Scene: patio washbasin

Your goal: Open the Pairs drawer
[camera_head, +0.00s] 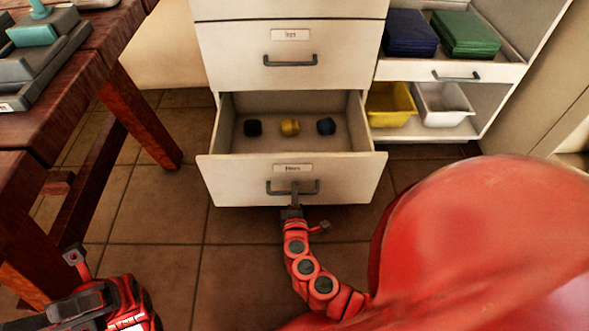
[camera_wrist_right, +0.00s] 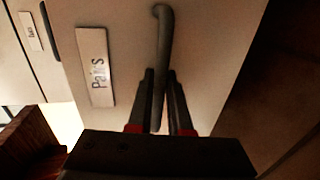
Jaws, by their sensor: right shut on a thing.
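The Pairs drawer (camera_head: 230,176) is the lower drawer of the white cabinet and stands pulled out. Three small rolled items lie inside: a dark one (camera_head: 253,128), a yellow one (camera_head: 290,127) and a dark blue one (camera_head: 326,126). Its label reads "Pairs" in the right wrist view (camera_wrist_right: 96,68). My right gripper (camera_head: 293,199) is shut on the drawer's dark bar handle (camera_head: 308,190); the right wrist view shows the handle (camera_wrist_right: 164,40) between the two fingers (camera_wrist_right: 160,100). My left gripper (camera_head: 75,256) is at the lower left, away from the cabinet; its finger gap is unclear.
The drawer above (camera_head: 330,38) is shut. To the right, a pull-out shelf holds blue (camera_head: 409,33) and green (camera_head: 465,33) stacks, above yellow (camera_head: 391,104) and white (camera_head: 442,103) bins. A wooden table (camera_head: 108,48) stands at the left. Tiled floor is clear before the drawer.

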